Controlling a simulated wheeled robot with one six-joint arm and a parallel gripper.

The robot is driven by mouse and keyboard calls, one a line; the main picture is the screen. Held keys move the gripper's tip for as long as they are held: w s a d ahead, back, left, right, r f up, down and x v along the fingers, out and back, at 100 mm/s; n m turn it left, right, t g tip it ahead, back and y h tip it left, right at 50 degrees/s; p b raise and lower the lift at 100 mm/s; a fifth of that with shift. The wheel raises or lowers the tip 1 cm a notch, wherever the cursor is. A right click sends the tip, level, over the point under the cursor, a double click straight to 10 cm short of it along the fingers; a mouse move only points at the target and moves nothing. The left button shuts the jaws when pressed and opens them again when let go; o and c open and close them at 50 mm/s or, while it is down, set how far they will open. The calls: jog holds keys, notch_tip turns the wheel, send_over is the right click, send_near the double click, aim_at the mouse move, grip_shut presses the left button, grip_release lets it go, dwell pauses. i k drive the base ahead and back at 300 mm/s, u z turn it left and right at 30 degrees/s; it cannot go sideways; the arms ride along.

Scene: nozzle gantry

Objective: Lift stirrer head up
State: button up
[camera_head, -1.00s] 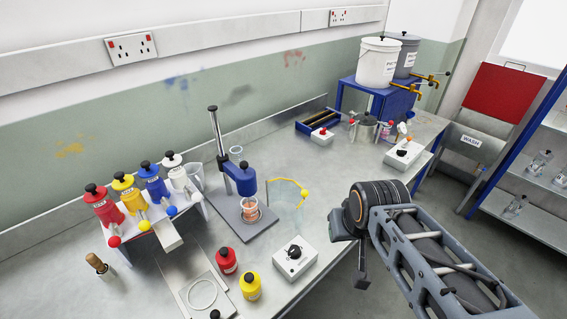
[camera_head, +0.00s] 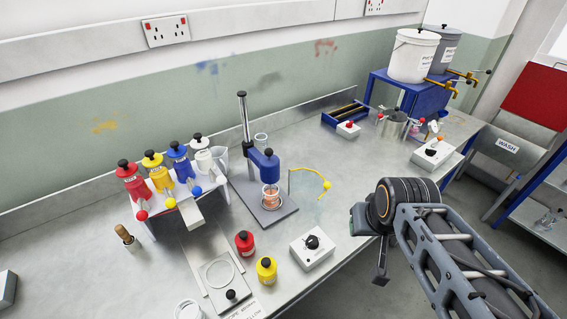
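The stirrer head (camera_head: 265,165) is a blue block with a black knob on top. It sits on a vertical metal rod (camera_head: 243,125) rising from a grey base plate (camera_head: 283,213) on the bench. Below it stands a small glass beaker (camera_head: 270,198) with orange-red contents; the head is low, at or just above the beaker's rim. My gripper (camera_head: 371,243) is at the right, above the bench's front edge, well apart from the stirrer and touching nothing visible. The wrist partly hides the fingers, so their opening cannot be judged.
A white control box (camera_head: 311,249) and red (camera_head: 245,243) and yellow (camera_head: 266,270) bottles stand in front of the stirrer. A yellow curved arm (camera_head: 312,172) is at its right. Coloured dispensers (camera_head: 160,172) stand left. Clear bench lies behind and right.

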aim_at(268, 164)
jog(key=u, duration=2.35)
jog(key=k, duration=0.9)
jog(key=z, duration=1.1)
jog(key=i, duration=0.4)
jog(key=z, duration=0.05)
